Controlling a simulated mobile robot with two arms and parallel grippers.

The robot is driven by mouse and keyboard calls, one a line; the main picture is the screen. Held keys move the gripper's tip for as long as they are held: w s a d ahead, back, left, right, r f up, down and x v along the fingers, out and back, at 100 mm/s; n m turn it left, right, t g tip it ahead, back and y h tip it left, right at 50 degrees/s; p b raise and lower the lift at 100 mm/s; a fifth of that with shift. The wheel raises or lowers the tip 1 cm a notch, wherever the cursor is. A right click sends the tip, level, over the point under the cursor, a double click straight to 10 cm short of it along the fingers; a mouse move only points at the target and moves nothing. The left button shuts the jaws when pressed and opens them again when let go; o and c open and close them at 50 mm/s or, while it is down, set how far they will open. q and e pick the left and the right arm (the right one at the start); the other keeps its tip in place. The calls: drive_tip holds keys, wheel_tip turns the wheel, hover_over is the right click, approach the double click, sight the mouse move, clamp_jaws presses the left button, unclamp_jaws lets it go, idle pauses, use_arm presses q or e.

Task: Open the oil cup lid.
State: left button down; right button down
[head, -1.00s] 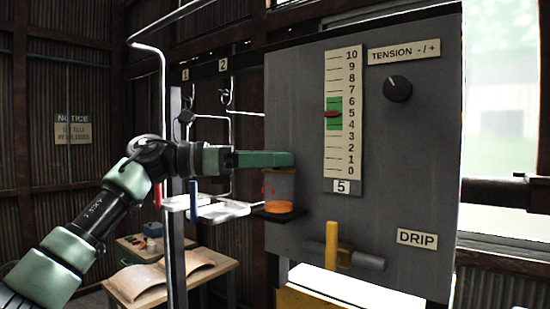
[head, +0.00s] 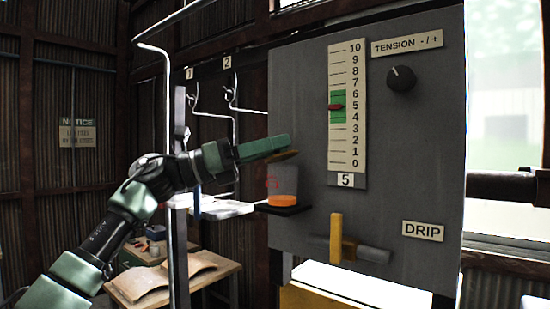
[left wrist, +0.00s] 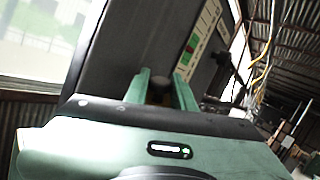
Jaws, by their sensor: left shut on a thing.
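The oil cup (head: 284,184) is a clear container with orange oil low inside, on a small dark shelf on the grey panel. Its brown lid (head: 284,156) is tilted, raised at its right side above the cup rim. My left gripper (head: 288,144) is at the top of the cup, its green fingers tilted upward and shut on the lid. In the left wrist view the two green fingers (left wrist: 160,88) point at the panel, with a dark rounded thing and a brownish patch between them. My right gripper is in neither view.
The grey panel (head: 400,150) carries a tension scale (head: 347,110), a black knob (head: 402,79) and a yellow drip lever (head: 336,238). Wire hangers (head: 232,110) hang left of the cup.

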use_arm(q)
drive_tip(key=shift+w+a+r+n+t+h+b, duration=0.15)
drive_tip(key=shift+n+t+h+b, duration=0.2)
drive_tip(key=shift+n, duration=0.2)
drive_tip(key=shift+a+r+n+t+h+b, duration=0.15)
drive_tip(key=shift+n+t+h+b, duration=0.2)
drive_tip(key=shift+n, duration=0.2)
drive_tip(key=shift+w+a+r+n+t, duration=0.1)
drive_tip(key=shift+n+t, duration=0.2)
drive_tip(key=shift+r, duration=0.1)
drive_tip(key=c, duration=1.5)
unclamp_jaws()
drive_tip(key=o, duration=0.3)
drive_tip(key=shift+w+d, duration=0.1)
drive_tip(key=shift+d, duration=0.15)
drive_tip(key=b+v, duration=0.4)
drive_tip(key=v, duration=0.4)
